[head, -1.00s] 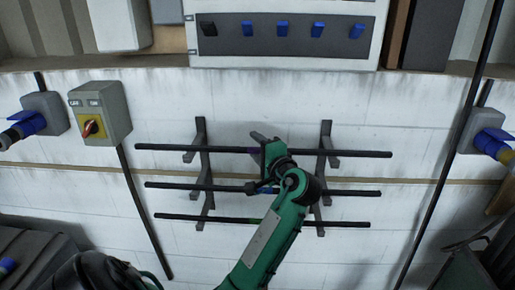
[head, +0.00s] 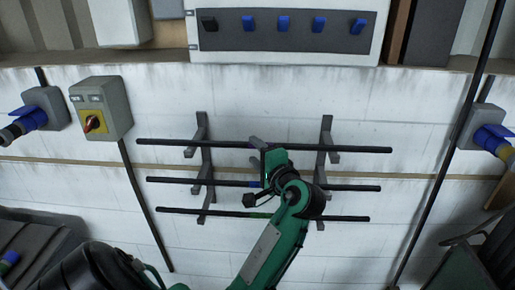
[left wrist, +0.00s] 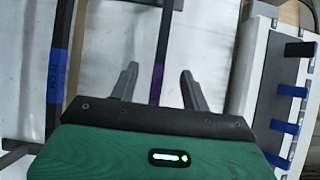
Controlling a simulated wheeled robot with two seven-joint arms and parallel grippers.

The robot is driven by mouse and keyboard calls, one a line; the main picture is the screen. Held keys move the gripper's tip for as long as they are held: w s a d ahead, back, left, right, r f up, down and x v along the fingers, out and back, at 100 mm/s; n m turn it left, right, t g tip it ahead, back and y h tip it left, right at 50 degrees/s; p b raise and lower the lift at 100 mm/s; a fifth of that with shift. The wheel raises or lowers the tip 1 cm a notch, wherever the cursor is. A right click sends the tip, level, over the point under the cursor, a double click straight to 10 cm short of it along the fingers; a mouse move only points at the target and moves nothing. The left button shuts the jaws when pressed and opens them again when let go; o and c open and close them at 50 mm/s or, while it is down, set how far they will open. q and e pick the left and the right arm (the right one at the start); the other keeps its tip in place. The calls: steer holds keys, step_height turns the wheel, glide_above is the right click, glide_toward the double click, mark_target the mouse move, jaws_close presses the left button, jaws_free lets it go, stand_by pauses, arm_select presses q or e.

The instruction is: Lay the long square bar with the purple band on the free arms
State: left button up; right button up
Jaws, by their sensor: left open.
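The long dark bar with the purple band (head: 215,144) is the top one of three bars on the wall rack. Its purple band (left wrist: 157,85) shows in the left wrist view, between my left gripper's two fingers. In the head view the gripper hides the band. My left gripper (head: 262,150) is open at the middle of this bar; its fingers (left wrist: 157,78) stand apart on either side of it in the left wrist view. I cannot tell whether they touch it. The rack's grey arms (head: 328,158) stick out from two uprights. My right gripper is out of view.
Below lie a bar with a blue band (head: 215,182) and a bar with a green band (head: 215,212), close under my arm. A panel with several switches (head: 285,30) is above. A switch box (head: 103,108) is left; plugs flank the rack. The wall between is clear.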

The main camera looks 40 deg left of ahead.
arm_select(q)
steer(key=s+d, duration=0.5)
steer(key=s, duration=0.1)
steer(key=shift+p, duration=0.4)
stand_by(0.8)
